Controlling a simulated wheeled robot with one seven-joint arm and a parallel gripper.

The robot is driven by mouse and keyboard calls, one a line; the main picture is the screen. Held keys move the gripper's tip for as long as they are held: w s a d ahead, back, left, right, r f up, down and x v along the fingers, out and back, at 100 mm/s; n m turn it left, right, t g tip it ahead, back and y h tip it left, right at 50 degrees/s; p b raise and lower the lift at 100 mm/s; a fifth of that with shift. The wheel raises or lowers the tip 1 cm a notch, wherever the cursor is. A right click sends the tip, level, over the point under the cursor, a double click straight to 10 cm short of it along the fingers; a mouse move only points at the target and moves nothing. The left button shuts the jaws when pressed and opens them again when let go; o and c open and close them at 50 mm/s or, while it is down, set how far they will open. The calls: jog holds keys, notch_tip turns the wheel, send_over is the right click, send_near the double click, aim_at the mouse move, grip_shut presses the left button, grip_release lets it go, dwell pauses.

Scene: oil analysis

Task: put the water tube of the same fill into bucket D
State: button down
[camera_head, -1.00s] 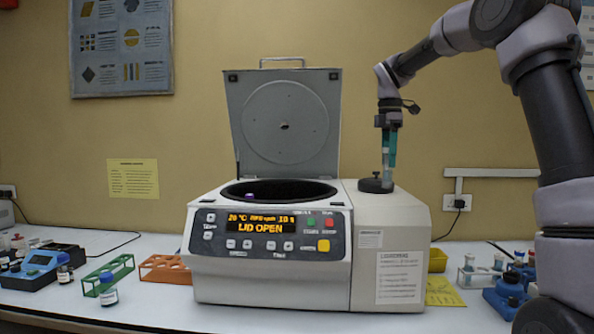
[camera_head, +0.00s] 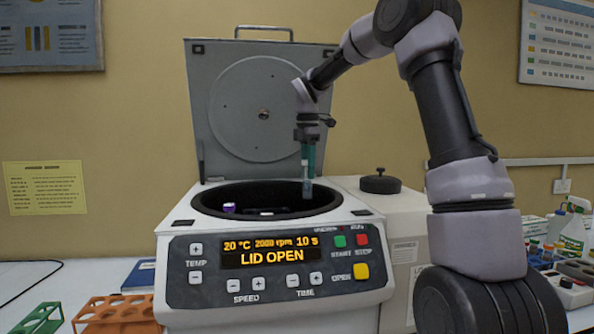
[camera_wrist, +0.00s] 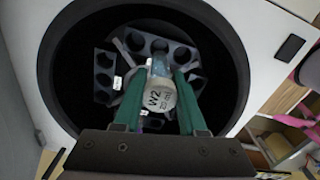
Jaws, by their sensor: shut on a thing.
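My gripper (camera_head: 308,168) has teal fingers and is shut on a clear water tube (camera_head: 307,190), held upright above the right part of the open centrifuge bowl (camera_head: 205,200). In the wrist view the tube's pale cap (camera_wrist: 160,96) reads "W2", with a smaller line that is hard to read. Inside the bowl, dark buckets with round holes show: one at the far side (camera_wrist: 138,41) and one at the left (camera_wrist: 104,78). Small white tags on them are unreadable, so I cannot tell which is D. A purple-capped tube (camera_head: 229,207) sits in the bowl at the left.
The centrifuge lid (camera_head: 262,110) stands raised behind the bowl, and the panel (camera_head: 275,260) reads LID OPEN. A dark round knob-topped piece (camera_head: 380,183) sits on the housing at the right. An orange rack (camera_head: 115,312) stands at the lower left, bottles at the far right.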

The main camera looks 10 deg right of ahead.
jog(key=shift+a+f, duration=0.1)
jog(key=shift+f, duration=5.8)
jog(key=shift+c, duration=2)
grip_release()
